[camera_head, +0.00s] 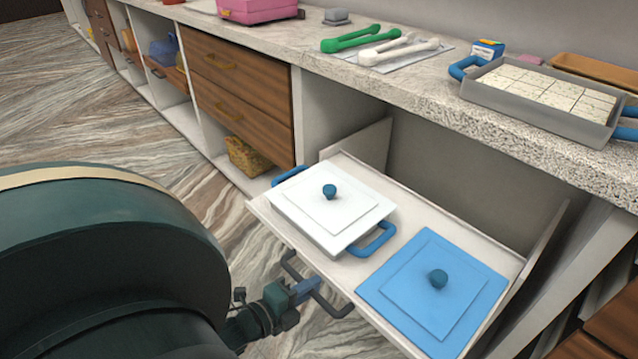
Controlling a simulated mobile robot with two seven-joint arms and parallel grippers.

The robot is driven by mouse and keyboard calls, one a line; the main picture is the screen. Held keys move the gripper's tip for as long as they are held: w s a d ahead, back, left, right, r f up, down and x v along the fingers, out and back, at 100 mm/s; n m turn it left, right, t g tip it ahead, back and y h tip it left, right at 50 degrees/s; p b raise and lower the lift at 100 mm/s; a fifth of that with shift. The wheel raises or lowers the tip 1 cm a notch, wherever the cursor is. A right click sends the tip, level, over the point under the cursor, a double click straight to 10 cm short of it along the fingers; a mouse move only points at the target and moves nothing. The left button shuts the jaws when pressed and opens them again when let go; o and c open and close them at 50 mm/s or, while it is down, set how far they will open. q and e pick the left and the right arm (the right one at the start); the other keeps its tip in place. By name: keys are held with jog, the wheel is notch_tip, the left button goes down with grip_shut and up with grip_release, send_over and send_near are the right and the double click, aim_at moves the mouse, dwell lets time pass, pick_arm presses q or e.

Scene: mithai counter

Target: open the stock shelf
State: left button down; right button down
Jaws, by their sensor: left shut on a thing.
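The stock shelf (425,212) is a pale pull-out board under the counter. It stands well out of its bay, with side walls running back inside. Its dark bar handle (334,307) is on the front edge. My left gripper (303,290) is shut on this handle near its left part; my dark green arm comes in from the lower left. On the shelf sit a white-lidded container (305,212) with blue handles and a blue square lid (465,290) with a round knob. My right gripper is not in view.
The speckled counter (420,97) above holds green tongs (350,38), white tongs (398,50) and a tray of white sweets (470,92). Wooden drawers (240,88) and a wicker basket (247,157) are left of the bay. Floor at left is open.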

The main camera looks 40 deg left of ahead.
pick_arm(q)
jog(key=shift+s, duration=0.2)
jog(key=c, duration=1.5)
grip_release()
